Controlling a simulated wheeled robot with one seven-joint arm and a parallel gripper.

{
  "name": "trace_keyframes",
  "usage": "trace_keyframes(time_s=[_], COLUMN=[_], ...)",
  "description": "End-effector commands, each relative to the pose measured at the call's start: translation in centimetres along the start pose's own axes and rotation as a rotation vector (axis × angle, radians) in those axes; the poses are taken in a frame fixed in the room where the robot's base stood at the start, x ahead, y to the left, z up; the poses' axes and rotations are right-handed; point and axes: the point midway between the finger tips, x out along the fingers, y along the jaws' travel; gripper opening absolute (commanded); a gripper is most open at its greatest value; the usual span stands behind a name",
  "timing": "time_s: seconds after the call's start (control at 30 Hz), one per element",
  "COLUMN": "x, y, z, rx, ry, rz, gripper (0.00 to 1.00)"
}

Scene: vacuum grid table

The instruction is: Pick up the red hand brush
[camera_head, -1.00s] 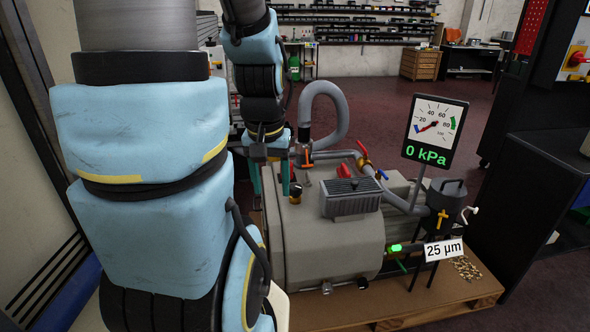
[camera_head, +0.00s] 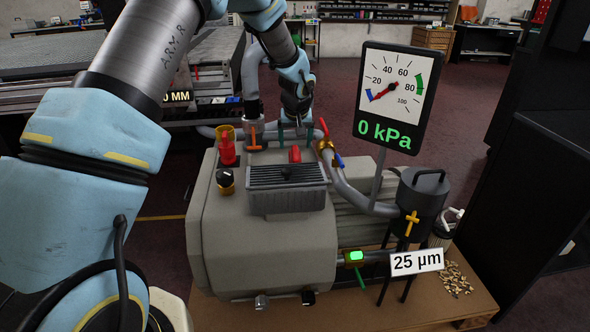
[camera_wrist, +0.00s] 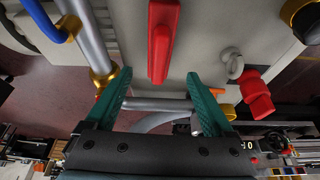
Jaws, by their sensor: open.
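The red hand brush (camera_head: 295,154) appears to be the long red piece lying on top of the grey pump (camera_head: 265,240), just behind a finned box. It also shows at the top middle of the wrist view (camera_wrist: 163,40); I cannot make out any bristles. My gripper (camera_head: 296,132) is just behind the brush in the head view. In the wrist view its two green fingers (camera_wrist: 158,73) are spread wide and empty. The near end of the brush appears between the fingertips there, apart from both.
A red thing in a yellow-orange cup (camera_head: 227,150) stands left on the pump, near a black knob (camera_head: 226,178). Right of the brush are a pipe with a brass valve (camera_head: 326,150) and red and blue handles. A gauge (camera_head: 393,95) reading 0 kPa stands right.

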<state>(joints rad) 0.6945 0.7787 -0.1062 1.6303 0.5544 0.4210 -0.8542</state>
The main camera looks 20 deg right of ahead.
Motion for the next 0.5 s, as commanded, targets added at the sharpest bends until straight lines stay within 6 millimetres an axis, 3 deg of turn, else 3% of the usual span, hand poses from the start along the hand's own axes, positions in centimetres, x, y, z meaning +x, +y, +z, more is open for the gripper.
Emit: trace_keyframes(time_s=[0.2,0.5], x=[3.1,5.7], y=[-0.2,-0.1], z=[0.0,-0.1], rx=[-0.001,-0.002], ry=[-0.003,-0.004], rz=[-0.001,-0.001], gripper=[0.88,0.88])
